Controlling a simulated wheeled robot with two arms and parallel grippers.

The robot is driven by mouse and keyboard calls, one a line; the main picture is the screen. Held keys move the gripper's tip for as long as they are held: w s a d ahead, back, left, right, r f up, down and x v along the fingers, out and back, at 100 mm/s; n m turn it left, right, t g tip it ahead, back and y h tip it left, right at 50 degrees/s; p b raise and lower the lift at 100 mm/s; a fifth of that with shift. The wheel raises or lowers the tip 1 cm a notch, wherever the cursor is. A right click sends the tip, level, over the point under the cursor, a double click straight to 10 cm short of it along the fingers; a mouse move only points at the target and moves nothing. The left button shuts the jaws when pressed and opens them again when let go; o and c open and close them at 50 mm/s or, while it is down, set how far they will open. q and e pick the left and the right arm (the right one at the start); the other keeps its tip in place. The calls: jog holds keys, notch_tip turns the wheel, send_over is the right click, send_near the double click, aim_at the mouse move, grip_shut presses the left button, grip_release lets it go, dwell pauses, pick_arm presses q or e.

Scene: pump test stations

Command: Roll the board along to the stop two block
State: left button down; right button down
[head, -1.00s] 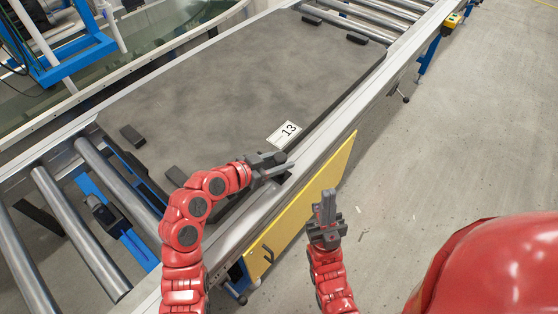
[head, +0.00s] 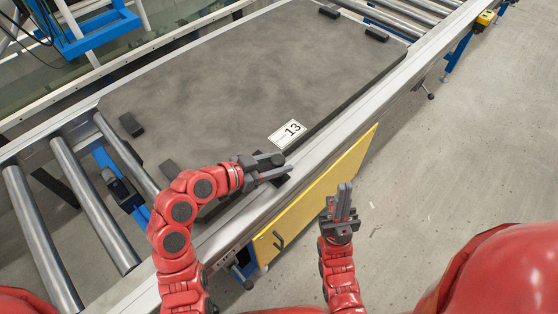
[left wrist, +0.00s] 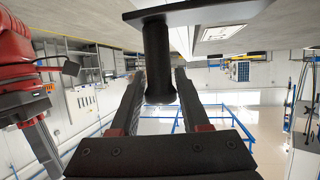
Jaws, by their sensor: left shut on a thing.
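The board (head: 230,85) is a large dark grey slab with a white label "13" (head: 288,133), lying flat on the roller conveyor. My left gripper (head: 284,168) is at its near long side. In the left wrist view it is shut on a black upright handle (left wrist: 158,60) below a dark plate. A dark device with a blue bracket (head: 117,187) sits between the rollers off the board's lower-left end. I cannot tell whether it is the stop two block.
Bare rollers (head: 82,190) lie at the lower left and more (head: 400,18) at the far end. Dark blocks (head: 131,124) sit at the board's corners. A yellow panel (head: 320,192) hangs below the near rail.

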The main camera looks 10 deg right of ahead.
pick_arm(q)
jog(key=shift+s+a, duration=0.1)
jog(key=shift+s+a, duration=0.1)
jog(key=shift+a, duration=0.05)
jog(key=s+a+b, duration=0.1)
jog(key=s+a, duration=0.1)
jog(key=s+a+b, duration=0.1)
jog(key=s+a, duration=0.1)
jog(key=a, duration=0.1)
jog(key=shift+s+a+f, duration=0.1)
jog(key=shift+a+f, duration=0.05)
jog(key=shift+a, duration=0.05)
jog(key=shift+s+a, duration=0.1)
jog(key=shift+a, duration=0.1)
jog(key=c, duration=1)
grip_release()
jog(key=o, duration=0.5)
jog(key=shift+s+a+r, duration=0.15)
jog(key=shift+s+r, duration=0.05)
jog(key=shift+w, duration=0.1)
